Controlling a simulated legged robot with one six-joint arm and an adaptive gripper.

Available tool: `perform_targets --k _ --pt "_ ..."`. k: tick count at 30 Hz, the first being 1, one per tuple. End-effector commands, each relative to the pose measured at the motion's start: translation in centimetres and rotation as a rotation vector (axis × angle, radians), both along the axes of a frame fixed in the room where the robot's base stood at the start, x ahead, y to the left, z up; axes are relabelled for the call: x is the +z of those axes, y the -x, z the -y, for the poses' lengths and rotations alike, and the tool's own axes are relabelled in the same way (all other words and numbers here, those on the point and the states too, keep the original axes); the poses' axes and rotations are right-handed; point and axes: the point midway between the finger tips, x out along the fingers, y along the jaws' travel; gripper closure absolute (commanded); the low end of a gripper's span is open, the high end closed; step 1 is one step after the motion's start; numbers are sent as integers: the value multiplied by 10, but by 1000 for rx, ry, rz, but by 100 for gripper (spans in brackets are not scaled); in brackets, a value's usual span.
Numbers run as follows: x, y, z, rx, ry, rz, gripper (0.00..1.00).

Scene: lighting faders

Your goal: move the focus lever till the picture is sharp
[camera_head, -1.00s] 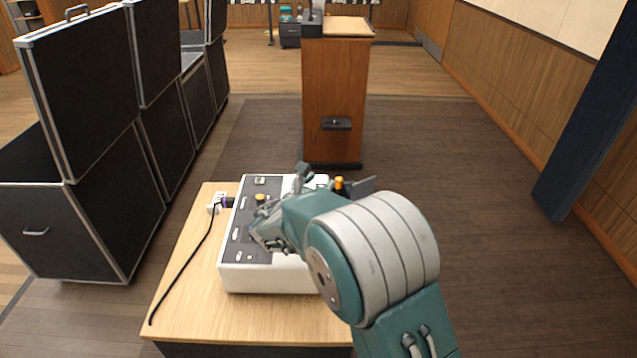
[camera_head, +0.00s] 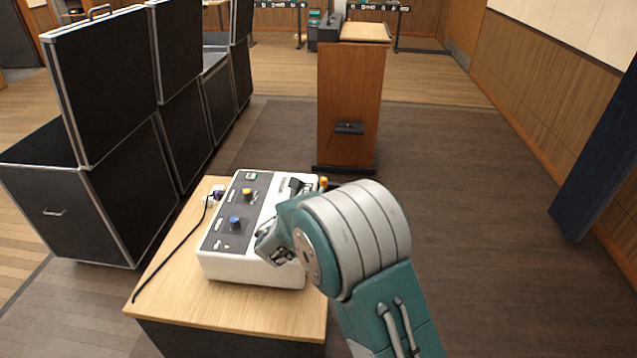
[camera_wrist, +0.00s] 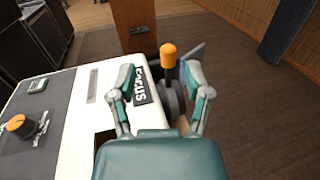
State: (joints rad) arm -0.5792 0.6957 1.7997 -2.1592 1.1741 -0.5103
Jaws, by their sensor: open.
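The focus lever (camera_wrist: 168,58) has an orange knob on a dark stem at the right side of the white control box (camera_wrist: 65,148), beside a dark label reading partly "...CUS". My gripper (camera_wrist: 165,83) is open in the wrist view, with one finger on each side of the lever in the picture. I cannot tell whether either finger touches it. In the head view the orange knob (camera_head: 323,182) peeks out just past my arm, and the control box (camera_head: 225,264) sits on a wooden table. My arm hides the box's right part and the lever's base. No projected picture shows.
The box's dark panel carries an orange knob (camera_head: 247,193) and a blue knob (camera_head: 235,222). A black cable (camera_head: 176,248) runs along the table's left. A wooden lectern (camera_head: 350,100) stands behind, and black cases (camera_head: 110,190) stand left.

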Motion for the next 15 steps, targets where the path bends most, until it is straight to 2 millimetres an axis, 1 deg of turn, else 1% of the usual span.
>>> perform_targets --k 1,4,5,6,9,15 --pt "-11 0 2 -1 1 -3 37" --pt "-30 0 3 -2 0 -3 37" --pt "-31 -3 4 -4 -1 -1 37" --pt "-29 -13 7 -5 -4 2 37" --pt "-30 -31 11 -4 0 1 37" --pt "-29 -60 18 -3 1 2 37"
